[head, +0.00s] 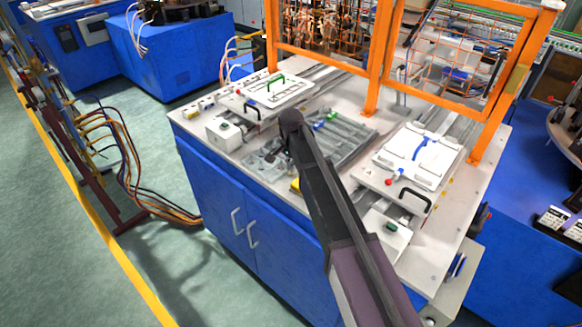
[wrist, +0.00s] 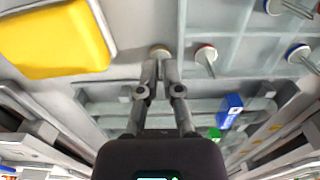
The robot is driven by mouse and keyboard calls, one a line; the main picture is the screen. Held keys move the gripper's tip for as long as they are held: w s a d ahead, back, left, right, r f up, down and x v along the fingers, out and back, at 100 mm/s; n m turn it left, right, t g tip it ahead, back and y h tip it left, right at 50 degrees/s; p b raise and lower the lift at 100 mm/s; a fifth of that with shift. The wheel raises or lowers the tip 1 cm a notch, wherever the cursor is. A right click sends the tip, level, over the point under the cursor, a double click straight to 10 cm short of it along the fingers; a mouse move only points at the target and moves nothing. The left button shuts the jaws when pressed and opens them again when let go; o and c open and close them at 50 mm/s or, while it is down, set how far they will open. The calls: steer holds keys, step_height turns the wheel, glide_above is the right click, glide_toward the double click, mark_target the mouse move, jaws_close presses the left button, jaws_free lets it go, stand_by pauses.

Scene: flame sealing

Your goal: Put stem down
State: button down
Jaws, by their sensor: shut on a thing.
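In the wrist view my gripper (wrist: 161,70) is shut on a thin metal stem with a yellowish round end (wrist: 160,50), between its fingertips. The stem is over or at the grey tray (wrist: 125,88); I cannot tell whether it touches it. A similar stem with a red-ringed end (wrist: 206,51) is just right of the gripper. Blue-ringed stems (wrist: 299,52) are farther right.
A yellow block (wrist: 55,42) lies left of the gripper. A blue block (wrist: 231,108) and a green block (wrist: 214,133) are in the tray. White fixtures stand left (head: 268,91) and right (head: 418,155) of the tray. An orange frame (head: 374,65) rises behind.

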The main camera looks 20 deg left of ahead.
steer(key=shift+r+p, duration=1.5)
steer(key=shift+r, duration=0.15)
steer(key=s+d+r+p, duration=0.1)
steer(key=s+d, duration=0.7)
steer(key=s, duration=0.5)
steer(key=shift+s+d+r, duration=0.15)
steer(key=shift+s+r, duration=0.05)
steer(key=shift+s, duration=0.15)
step_height(320, 180, down, 3)
steer(key=shift+r+b, duration=0.2)
steer(key=shift+b, duration=0.85)
